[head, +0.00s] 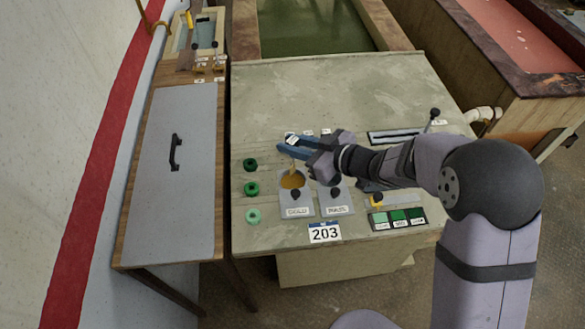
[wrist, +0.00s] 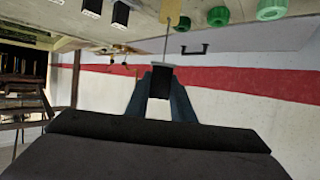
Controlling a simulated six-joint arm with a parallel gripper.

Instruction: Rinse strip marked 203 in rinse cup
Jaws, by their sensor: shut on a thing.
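My gripper (head: 289,149) is shut on the dark holder of a strip above the left side of the bench; the blue fingers and holder also show in the wrist view (wrist: 160,92). The strip's thin stem leads to a yellowish end (wrist: 169,12). In the head view this end hangs over the gold cup (head: 293,181), which holds orange-yellow liquid. I cannot tell whether it touches the liquid. No number on the strip is readable. The rinse cup (head: 338,206) is just right of the gold cup, partly hidden by my gripper and wrist. A 203 plate (head: 324,233) is on the bench's front edge.
Several green rings, one of them a pale ring (head: 253,215), stand left of the cups. Colour swatches (head: 398,219) lie front right. A slotted rail (head: 394,135) is behind my arm. A grey-topped side table (head: 172,180) stands left. The bench's back left is clear.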

